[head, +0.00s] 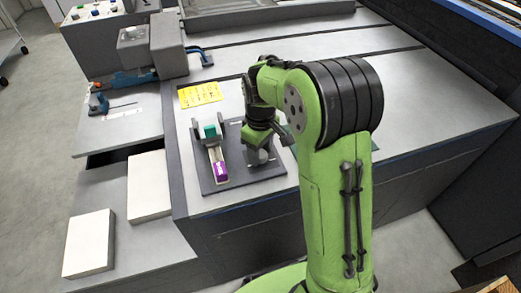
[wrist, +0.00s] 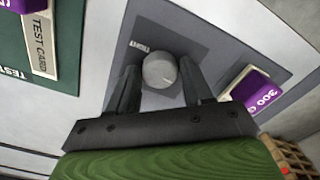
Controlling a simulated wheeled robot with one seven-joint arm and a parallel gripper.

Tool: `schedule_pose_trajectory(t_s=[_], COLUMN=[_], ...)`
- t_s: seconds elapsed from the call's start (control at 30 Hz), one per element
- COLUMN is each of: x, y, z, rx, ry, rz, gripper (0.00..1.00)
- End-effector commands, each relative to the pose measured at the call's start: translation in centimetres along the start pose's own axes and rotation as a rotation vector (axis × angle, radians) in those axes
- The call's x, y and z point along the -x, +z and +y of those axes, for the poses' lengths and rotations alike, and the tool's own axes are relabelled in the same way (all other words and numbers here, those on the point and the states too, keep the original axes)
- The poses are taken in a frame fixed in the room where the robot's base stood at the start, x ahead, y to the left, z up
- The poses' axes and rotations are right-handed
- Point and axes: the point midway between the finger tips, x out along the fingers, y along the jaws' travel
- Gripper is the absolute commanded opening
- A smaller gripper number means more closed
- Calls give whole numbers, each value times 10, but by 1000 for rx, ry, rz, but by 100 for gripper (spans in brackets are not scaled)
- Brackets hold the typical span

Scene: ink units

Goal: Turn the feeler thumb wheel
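The feeler thumb wheel, a grey round knob with a pale mark on its face, shows in the wrist view (wrist: 160,71) on a dark plate with small lettering beside it. In the head view the wheel (head: 258,158) sits on the right part of a dark base plate (head: 238,182), partly hidden by my gripper. My gripper (wrist: 158,65) is open, with one dark finger on each side of the wheel. A narrow gap seems to show beside the wheel; I cannot tell whether either finger touches it. In the head view my gripper (head: 262,143) is above the wheel.
A purple-ended block (head: 221,172) with a teal piece (head: 210,131) stands left of the wheel. A yellow label sheet (head: 199,94) lies behind. In the wrist view, a green board (wrist: 38,100) with a test card (wrist: 42,48) lies at the left.

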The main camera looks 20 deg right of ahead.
Motion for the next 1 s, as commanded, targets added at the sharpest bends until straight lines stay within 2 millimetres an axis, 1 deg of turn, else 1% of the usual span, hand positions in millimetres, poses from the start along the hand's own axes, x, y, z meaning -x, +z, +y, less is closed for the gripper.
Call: schedule_pose_trajectory(t_s=[0.03, 0.23, 0.37, 0.6, 0.7, 0.97, 1.0], x=[0, 0, 1, 3, 2, 0, 0], y=[0, 0, 0, 0, 0, 0, 0], z=[0, 0, 0, 0, 0, 0, 0], rx=[0, 0, -32, -299, -358, -369, -368], ry=[0, 0, -1, -1, 0, 0, 0], rz=[0, 0, -1, -1, -1, 1, 1], gripper=[42, 12, 11, 11, 11, 11, 43])
